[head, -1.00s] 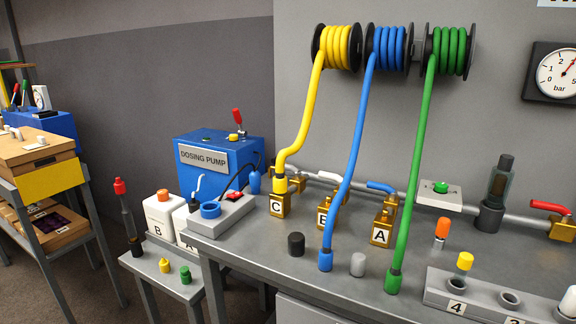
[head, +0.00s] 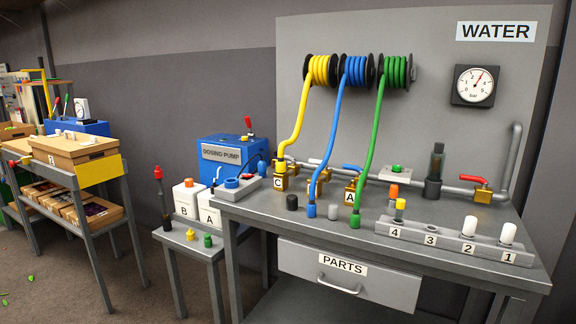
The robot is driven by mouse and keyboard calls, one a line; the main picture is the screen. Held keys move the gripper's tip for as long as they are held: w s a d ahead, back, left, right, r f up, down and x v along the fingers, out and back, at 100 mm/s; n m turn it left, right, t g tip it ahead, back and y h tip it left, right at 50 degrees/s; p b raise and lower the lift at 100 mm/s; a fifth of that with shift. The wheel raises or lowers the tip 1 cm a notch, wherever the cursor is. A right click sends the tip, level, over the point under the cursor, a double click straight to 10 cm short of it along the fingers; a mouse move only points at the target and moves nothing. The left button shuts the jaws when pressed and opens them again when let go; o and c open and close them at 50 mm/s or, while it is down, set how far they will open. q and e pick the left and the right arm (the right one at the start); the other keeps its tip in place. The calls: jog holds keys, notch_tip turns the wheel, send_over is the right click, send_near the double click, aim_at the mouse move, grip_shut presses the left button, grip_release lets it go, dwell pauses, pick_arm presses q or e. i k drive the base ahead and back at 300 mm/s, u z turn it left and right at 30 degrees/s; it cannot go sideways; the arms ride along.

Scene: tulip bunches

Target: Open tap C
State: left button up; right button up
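Tap C (head: 281,183) is a brass block with a C label at the left end of the pipe on the bench. The yellow hose (head: 299,120) comes down from its reel and its end sits at the top of tap C. Tap C's own lever cannot be made out behind the hose. Tap A (head: 351,195) has a blue lever (head: 352,167). Tap B (head: 318,188) is partly hidden by the blue hose (head: 337,137). Neither of my grippers is in view.
The blue hose and the green hose (head: 371,140) end on the bench (head: 300,225) in front of the taps. Small caps stand near them. A numbered rack (head: 455,243) is at the front right. The dosing pump (head: 232,150) stands left of the bench.

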aim_at(289, 157)
jog(key=u, duration=0.85)
jog(key=i, duration=0.4)
jog(key=u, duration=0.65)
jog(key=i, duration=0.85)
jog(key=z, duration=0.2)
